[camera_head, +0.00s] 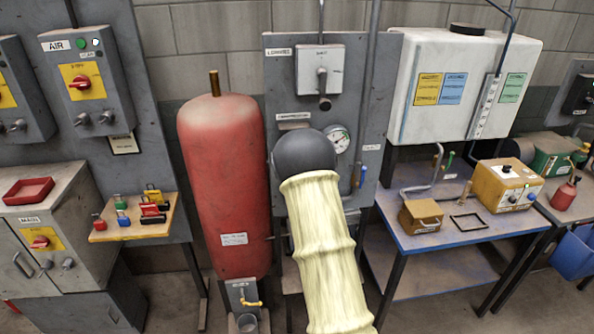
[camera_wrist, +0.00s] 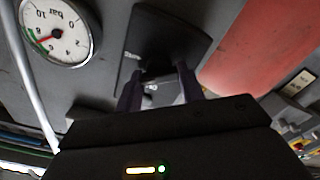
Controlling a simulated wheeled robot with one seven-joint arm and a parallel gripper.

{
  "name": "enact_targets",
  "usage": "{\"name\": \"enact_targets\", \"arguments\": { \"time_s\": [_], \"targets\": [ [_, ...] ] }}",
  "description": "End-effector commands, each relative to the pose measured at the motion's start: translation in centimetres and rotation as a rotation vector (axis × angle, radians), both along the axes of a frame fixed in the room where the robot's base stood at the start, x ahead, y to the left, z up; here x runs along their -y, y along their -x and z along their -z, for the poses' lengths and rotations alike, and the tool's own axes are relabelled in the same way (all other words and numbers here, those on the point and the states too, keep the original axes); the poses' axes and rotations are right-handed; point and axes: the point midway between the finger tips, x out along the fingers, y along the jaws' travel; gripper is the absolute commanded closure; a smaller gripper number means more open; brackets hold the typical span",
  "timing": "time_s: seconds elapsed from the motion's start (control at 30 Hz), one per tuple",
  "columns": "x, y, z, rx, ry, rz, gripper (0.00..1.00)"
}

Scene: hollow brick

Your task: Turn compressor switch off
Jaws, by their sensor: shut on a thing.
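The compressor switch shows in the wrist view as a dark square plate (camera_wrist: 190,35) on the grey panel, with small writing on it. My gripper (camera_wrist: 158,80) reaches to this plate with its two dark fingers. The fingers are shut on the switch's knob, which is mostly hidden between them; a small grey piece shows there. In the head view my rounded arm covers the switch and the gripper. A small label (camera_head: 294,117) stays visible just above that spot on the panel. The switch position cannot be read.
A pressure gauge (camera_wrist: 56,30) sits beside the switch; it also shows in the head view (camera_head: 338,139). A red tank (camera_head: 222,190) stands left of my arm. A grey switch box (camera_head: 320,71) is above. A blue table (camera_head: 462,232) stands at right.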

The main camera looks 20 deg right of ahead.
Motion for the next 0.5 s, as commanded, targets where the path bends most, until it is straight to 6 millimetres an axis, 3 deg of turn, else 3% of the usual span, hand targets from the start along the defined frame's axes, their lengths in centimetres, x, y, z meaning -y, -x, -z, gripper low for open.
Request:
{"name": "enact_targets", "arguments": {
  "time_s": [0.03,0.5],
  "targets": [
    [-0.15,0.01,0.89,-0.011,0.040,-0.001,0.84],
    [-0.26,-0.02,1.03,-0.133,0.456,-0.002,0.84]
  ]
}}
